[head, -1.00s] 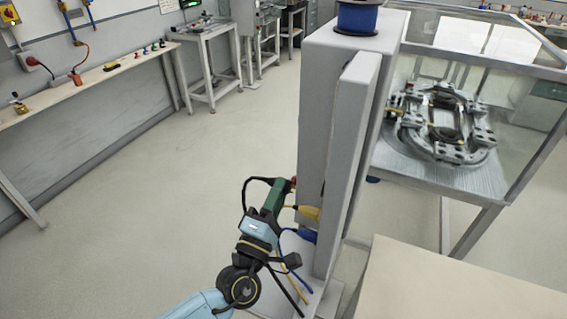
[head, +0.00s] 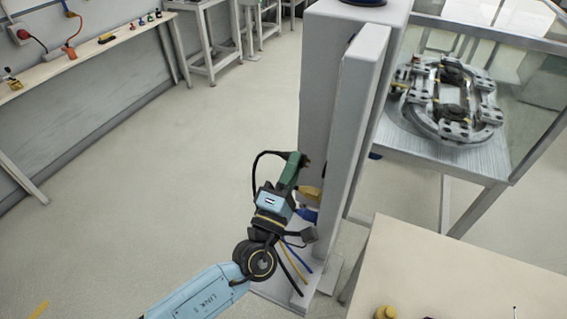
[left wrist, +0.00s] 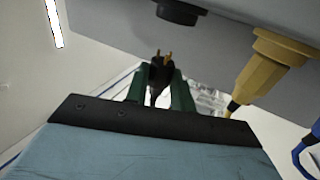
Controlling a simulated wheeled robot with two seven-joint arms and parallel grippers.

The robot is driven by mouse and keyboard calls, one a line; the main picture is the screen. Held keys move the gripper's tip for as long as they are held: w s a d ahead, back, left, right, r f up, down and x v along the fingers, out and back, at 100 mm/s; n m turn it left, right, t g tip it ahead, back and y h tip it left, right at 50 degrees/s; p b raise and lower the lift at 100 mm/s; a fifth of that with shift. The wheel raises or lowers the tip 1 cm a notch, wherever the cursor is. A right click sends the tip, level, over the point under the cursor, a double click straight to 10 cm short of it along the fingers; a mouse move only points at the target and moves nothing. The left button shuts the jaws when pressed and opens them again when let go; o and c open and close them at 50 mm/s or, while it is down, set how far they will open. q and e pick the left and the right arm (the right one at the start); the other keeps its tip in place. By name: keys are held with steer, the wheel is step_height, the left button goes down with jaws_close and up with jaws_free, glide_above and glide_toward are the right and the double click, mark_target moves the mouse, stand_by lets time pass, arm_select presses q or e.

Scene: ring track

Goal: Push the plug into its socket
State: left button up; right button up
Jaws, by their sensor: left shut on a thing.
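My left gripper (head: 297,163) has green fingers and is shut on a black plug (left wrist: 160,74), beside the grey cabinet's open-side panel. In the left wrist view the plug's brass prongs point up toward the panel. A round black socket (left wrist: 181,10) sits on the panel above and slightly right of the prongs, with a visible gap between them. A black cable (head: 256,168) loops back from the gripper. In the head view the fingers and arm hide most of the plug and the socket is not clearly seen. My right gripper is not in view.
A yellow plug (left wrist: 268,62) sits in the panel right of the black socket, with a blue plug (left wrist: 310,150) beyond it. The grey cabinet (head: 352,120) stands close. A pale table (head: 455,270) is at lower right. The floor to the left is clear.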

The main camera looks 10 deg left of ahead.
arm_select(q)
steer(key=d, duration=0.2)
steer(key=shift+s+d, duration=0.4)
stand_by(0.5)
stand_by(1.2)
steer(key=shift+s+d, duration=0.25)
steer(key=shift+d, duration=0.3)
stand_by(0.4)
steer(key=o, duration=1.1)
steer(key=shift+c, duration=0.2)
steer(key=shift+f, duration=0.1)
